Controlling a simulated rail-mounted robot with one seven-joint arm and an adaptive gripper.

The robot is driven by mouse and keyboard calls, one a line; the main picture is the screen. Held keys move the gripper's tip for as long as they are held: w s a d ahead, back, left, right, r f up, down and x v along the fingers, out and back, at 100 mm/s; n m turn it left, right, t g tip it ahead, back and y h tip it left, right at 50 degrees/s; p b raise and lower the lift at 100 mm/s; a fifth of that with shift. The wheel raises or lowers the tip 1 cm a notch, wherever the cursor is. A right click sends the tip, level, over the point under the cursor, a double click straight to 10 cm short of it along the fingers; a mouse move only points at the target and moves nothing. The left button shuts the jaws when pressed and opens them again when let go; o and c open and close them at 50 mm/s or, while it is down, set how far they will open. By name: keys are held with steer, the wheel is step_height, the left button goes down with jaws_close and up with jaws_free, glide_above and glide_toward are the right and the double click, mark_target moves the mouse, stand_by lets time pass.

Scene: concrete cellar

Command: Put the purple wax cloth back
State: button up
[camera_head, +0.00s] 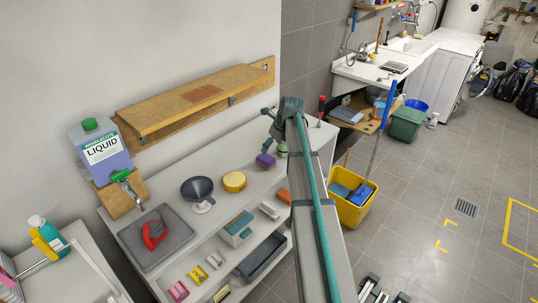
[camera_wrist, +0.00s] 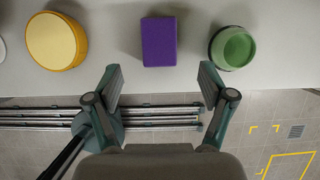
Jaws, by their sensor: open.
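The purple wax cloth (camera_head: 265,161) is a small purple block on the white bench top (camera_head: 170,212). In the wrist view the purple wax cloth (camera_wrist: 158,42) lies beyond my fingertips, roughly centred between them. My gripper (camera_wrist: 160,78) is open and empty, its two fingers well apart. The gripper does not touch the cloth. A round yellow tin (camera_wrist: 55,40) lies to the cloth's left and a round green item (camera_wrist: 233,48) to its right. In the head view, my arm partly hides the bench's right end.
A wooden wall shelf (camera_head: 165,112) with a reddish-brown patch (camera_head: 202,93) is above the bench. A dark funnel (camera_head: 198,188), a grey tray (camera_head: 150,255) with a red item and a liquid canister (camera_head: 103,158) stand at left. Lower shelves hold small items. A yellow bucket (camera_head: 353,215) stands at right.

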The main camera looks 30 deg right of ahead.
steer(key=v, duration=0.2)
steer(key=shift+s+r, duration=0.2)
steer(key=shift+r, duration=0.15)
